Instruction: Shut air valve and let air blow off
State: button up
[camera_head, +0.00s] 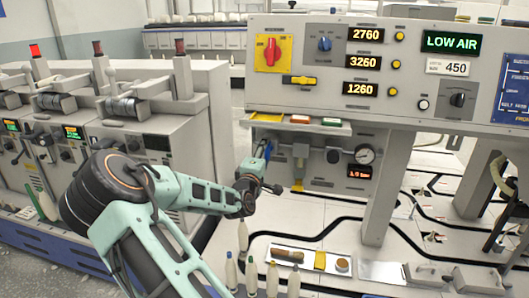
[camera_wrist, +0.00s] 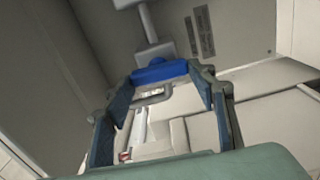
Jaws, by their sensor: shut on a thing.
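The air valve's blue handle (camera_wrist: 160,72) lies between my fingertips in the wrist view, below a pale pipe fitting (camera_wrist: 155,50). My gripper (camera_wrist: 162,80) is shut on this handle. In the head view my gripper (camera_head: 260,160) is under the left end of the control panel, with a little of the blue handle (camera_head: 268,149) showing beside it. Most of the valve body is hidden there by my gripper.
The control panel (camera_head: 330,88) overhangs my gripper and shows a lit LOW AIR sign (camera_head: 450,42). A regulator with a yellow bottom (camera_head: 298,165) hangs just right of the valve. Several bobbins stand below, beside a small tray (camera_head: 290,247). Winding machines (camera_head: 150,150) fill the left.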

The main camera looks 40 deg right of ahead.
jog(key=shift+n, duration=0.3)
dwell(0.4)
jog(key=o, duration=1.2)
jog(key=shift+c, duration=0.2)
jog(key=shift+s+a, duration=0.1)
jog(key=v, duration=1.1)
jog(key=shift+s+a, duration=0.3)
